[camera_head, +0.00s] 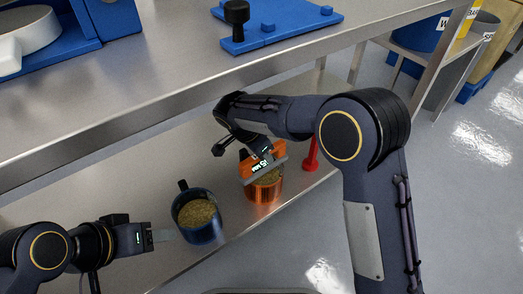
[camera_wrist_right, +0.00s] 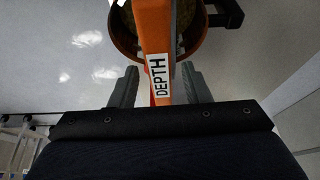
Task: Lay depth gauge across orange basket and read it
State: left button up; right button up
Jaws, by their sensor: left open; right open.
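The orange basket (camera_head: 264,190) stands on the lower shelf with grainy contents inside. The basket's rim (camera_wrist_right: 122,38) shows beyond. My left gripper (camera_head: 165,236) is open and empty, left of the blue basket.
A blue basket (camera_head: 198,228) with grainy contents stands left of the orange one. A red post-like object (camera_head: 311,155) stands to the right. The upper shelf's metal edge (camera_head: 150,118) runs above and behind. Blue fixtures (camera_head: 285,22) sit on the upper shelf.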

jog(key=p+v, duration=0.2)
jog(key=v, duration=0.1)
jog(key=shift+w, duration=0.1)
jog(key=s+a, duration=0.7)
jog(key=a, duration=0.2)
jog(key=shift+s+a, duration=0.25)
